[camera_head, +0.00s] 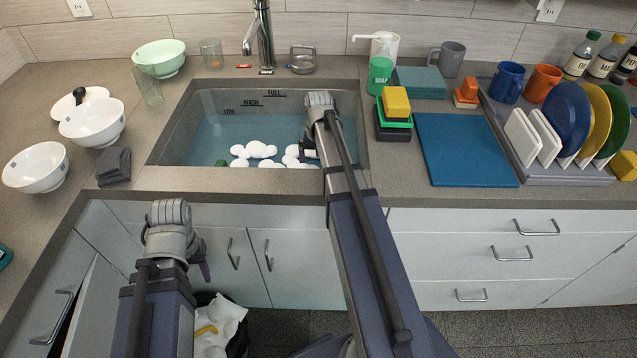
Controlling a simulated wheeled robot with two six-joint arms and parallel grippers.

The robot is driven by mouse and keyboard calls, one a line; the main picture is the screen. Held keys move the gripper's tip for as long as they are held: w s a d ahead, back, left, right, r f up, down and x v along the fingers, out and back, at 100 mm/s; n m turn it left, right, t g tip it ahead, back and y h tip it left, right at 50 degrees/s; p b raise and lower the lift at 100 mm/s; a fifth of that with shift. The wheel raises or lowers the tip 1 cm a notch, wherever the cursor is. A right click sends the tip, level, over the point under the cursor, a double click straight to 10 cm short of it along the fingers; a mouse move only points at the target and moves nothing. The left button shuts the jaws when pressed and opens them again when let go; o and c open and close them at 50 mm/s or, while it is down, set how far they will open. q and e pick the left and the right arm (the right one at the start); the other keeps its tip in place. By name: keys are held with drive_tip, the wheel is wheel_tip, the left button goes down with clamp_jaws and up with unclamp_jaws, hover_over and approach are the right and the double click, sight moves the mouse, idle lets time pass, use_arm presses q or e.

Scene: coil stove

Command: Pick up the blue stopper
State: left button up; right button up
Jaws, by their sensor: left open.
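I cannot clearly make out a blue stopper. A tiny blue-looking piece (290,67) shows at the left edge of the metal strainer (303,61) behind the sink, too small to identify. The sink (155,150) holds bluish water with white foam, and its bottom is hidden. My left gripper (203,264) is open, low in front of the cabinets and below the counter edge, away from the sink. My right arm reaches over the sink. Its gripper (308,152) is partly hidden by the arm, near the foam, and its jaws are unclear.
White bowls (92,124) and a green bowl (159,58) stand left of the sink. Sponges (396,103), a blue board (462,150) and a dish rack (590,177) stand right. The faucet (264,35) rises behind the sink. A bin (235,338) stands below.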

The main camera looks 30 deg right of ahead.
drive_tip(key=shift+f, duration=0.3)
drive_tip(key=shift+c, duration=0.4)
drive_tip(key=c, duration=1.3)
